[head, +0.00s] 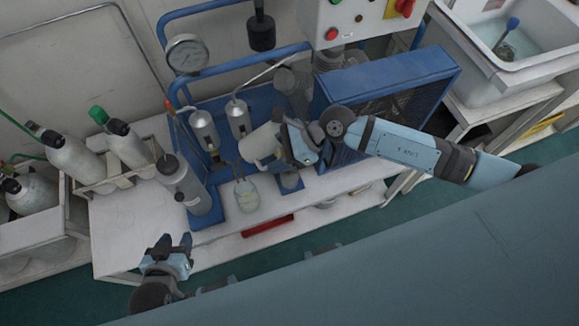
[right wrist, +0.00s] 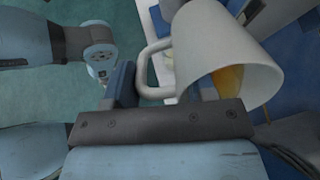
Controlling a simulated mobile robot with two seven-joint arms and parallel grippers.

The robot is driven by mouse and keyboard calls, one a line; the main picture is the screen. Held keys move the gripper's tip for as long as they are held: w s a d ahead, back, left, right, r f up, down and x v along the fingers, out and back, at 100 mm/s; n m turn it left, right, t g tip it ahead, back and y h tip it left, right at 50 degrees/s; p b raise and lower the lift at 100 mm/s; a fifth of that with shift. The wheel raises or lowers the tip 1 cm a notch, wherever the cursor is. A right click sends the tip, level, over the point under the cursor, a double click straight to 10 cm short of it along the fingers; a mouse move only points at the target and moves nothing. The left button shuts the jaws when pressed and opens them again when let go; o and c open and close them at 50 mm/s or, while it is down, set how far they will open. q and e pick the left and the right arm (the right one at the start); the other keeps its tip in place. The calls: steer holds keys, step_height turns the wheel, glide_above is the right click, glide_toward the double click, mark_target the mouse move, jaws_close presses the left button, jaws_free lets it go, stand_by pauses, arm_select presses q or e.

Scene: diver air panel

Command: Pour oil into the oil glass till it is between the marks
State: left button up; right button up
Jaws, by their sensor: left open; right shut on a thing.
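A white jug (head: 262,146) hangs tilted above the panel's lower front. My right gripper (head: 287,148) is shut on it. In the right wrist view the jug (right wrist: 222,45) has its handle between the fingers of my right gripper (right wrist: 160,88), and amber oil (right wrist: 230,79) shows at its mouth. A small clear glass (head: 246,195), apparently the oil glass, stands below and slightly left of the jug, with pale yellowish content. Its marks are too small to read, and I cannot tell if oil is flowing. My left gripper (head: 174,246) is open and empty, in front of the bench.
The white bench (head: 125,235) carries the blue compressor frame (head: 385,85) and a grey cylinder (head: 187,188). A gauge (head: 187,54) stands behind. Gas bottles (head: 75,158) are racked at left, a sink (head: 530,40) at upper right. A red object (head: 267,224) lies at the front.

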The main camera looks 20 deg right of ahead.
steer(key=shift+a+r, duration=0.25)
steer(key=shift+a, duration=0.2)
stand_by(0.5)
steer(key=shift+d+r, duration=0.1)
steer(key=shift+r, duration=0.15)
stand_by(0.3)
steer(key=shift+r+y+b, duration=0.4)
steer(key=shift+b, duration=0.1)
steer(key=shift+w+r, duration=0.15)
steer(key=shift+r, duration=0.15)
stand_by(0.5)
steer(key=shift+r, duration=0.1)
steer(key=shift+a+r+y+b, duration=0.2)
steer(key=shift+y+b, duration=0.1)
steer(key=shift+b, duration=0.05)
steer(key=shift+r+b, duration=0.2)
steer(key=shift+b, duration=0.1)
stand_by(0.6)
steer(key=shift+w+d+r+y, duration=0.1)
steer(key=shift+y, duration=0.2)
steer(key=shift+r+b, duration=0.2)
steer(key=shift+b, duration=0.3)
stand_by(0.5)
